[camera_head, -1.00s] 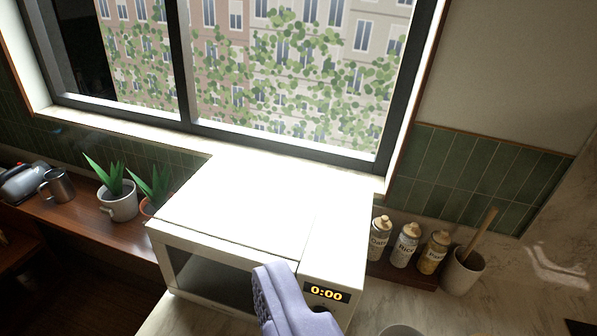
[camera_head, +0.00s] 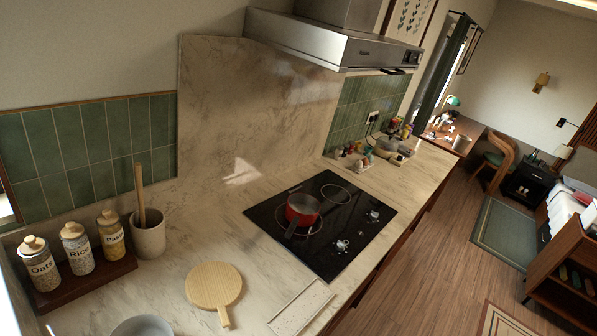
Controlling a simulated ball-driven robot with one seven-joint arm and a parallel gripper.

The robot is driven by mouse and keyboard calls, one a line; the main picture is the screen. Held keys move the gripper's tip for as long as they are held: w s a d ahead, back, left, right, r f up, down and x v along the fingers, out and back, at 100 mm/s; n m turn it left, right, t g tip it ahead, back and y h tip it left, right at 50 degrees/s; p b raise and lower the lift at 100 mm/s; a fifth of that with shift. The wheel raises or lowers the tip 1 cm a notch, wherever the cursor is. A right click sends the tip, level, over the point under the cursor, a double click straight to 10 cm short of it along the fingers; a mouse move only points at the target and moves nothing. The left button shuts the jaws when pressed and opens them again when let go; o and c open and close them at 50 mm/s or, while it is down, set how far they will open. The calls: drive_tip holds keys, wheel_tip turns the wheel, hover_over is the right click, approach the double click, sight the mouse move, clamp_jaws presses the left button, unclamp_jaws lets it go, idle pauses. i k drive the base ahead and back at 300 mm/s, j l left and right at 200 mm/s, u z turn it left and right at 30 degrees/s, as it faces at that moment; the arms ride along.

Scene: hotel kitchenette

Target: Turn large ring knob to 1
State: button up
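The black cooktop (camera_head: 320,222) lies in the worktop near the middle of the view. A red pan (camera_head: 302,208) stands on one of its rings, with its dark handle pointing to the front left. Small light knobs sit along the cooktop's right front side, one (camera_head: 374,214) farther back and one (camera_head: 342,245) nearer. They are too small to read their markings or settings, and I cannot tell which belongs to the large ring. My gripper does not show in this view.
A round wooden board (camera_head: 213,286) and a pale tray (camera_head: 300,308) lie left and front of the cooktop. Labelled jars (camera_head: 76,248) and a utensil pot (camera_head: 149,238) stand at left. A steel hood (camera_head: 335,42) hangs above. Open wooden floor (camera_head: 415,270) lies at right.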

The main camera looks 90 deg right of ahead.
sight(341, 245)
drive_tip(key=z, duration=2.55)
